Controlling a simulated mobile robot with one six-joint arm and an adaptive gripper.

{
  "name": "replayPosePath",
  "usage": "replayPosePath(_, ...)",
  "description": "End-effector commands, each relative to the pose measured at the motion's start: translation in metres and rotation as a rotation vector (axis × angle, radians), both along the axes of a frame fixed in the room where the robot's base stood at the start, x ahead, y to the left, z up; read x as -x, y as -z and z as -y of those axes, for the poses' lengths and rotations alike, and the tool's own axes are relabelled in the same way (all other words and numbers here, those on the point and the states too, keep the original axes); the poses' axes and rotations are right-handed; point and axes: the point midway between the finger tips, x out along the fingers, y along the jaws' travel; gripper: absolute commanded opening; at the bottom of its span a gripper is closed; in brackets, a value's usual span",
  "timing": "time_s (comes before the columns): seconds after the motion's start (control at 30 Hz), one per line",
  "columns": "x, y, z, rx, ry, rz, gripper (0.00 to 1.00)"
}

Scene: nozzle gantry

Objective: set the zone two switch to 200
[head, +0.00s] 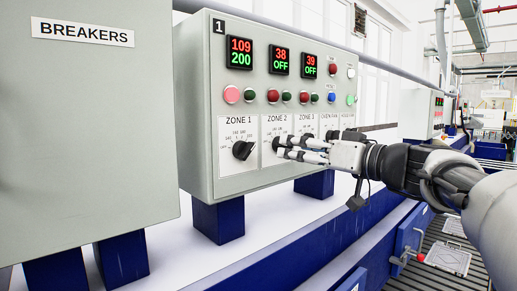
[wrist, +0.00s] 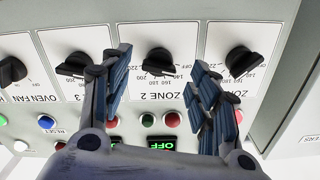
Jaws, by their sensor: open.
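The zone two switch is a black rotary knob (wrist: 157,62) on a white plate marked ZONE 2, shown upside down in the wrist view. In the head view the knob (head: 276,144) is partly hidden by my fingers. The zone two display (head: 280,62) reads 38 over OFF. My gripper (head: 284,149) is open in front of the zone two plate. In the wrist view its fingers (wrist: 158,72) stand on either side of the knob, with visible gaps, and hold nothing.
The zone one knob (wrist: 242,61) is close beside the right finger; its display (head: 240,53) reads 109 over 200. The zone three knob (wrist: 76,66) is beside the left finger. Coloured buttons (head: 272,96) sit above the plates. A BREAKERS cabinet (head: 85,150) stands at left.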

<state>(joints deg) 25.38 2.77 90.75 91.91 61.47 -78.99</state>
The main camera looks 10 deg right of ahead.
Motion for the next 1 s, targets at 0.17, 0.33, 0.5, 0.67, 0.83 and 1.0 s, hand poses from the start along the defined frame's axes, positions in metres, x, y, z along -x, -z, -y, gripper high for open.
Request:
replayPosePath(0.17,-0.019,0.0,-0.014,0.0,-0.002,0.0,0.56)
replayPosePath(0.33,-0.026,0.0,-0.019,0.0,0.001,0.0,0.56)
replayPosePath(0.5,-0.026,0.0,-0.019,0.0,0.001,0.0,0.56)
replayPosePath(0.67,-0.026,0.0,-0.019,0.0,0.001,0.0,0.5)
replayPosePath(0.83,-0.026,0.0,-0.019,0.0,0.001,0.0,0.39)
replayPosePath(1.0,-0.026,0.0,-0.019,0.0,0.001,0.0,0.28)
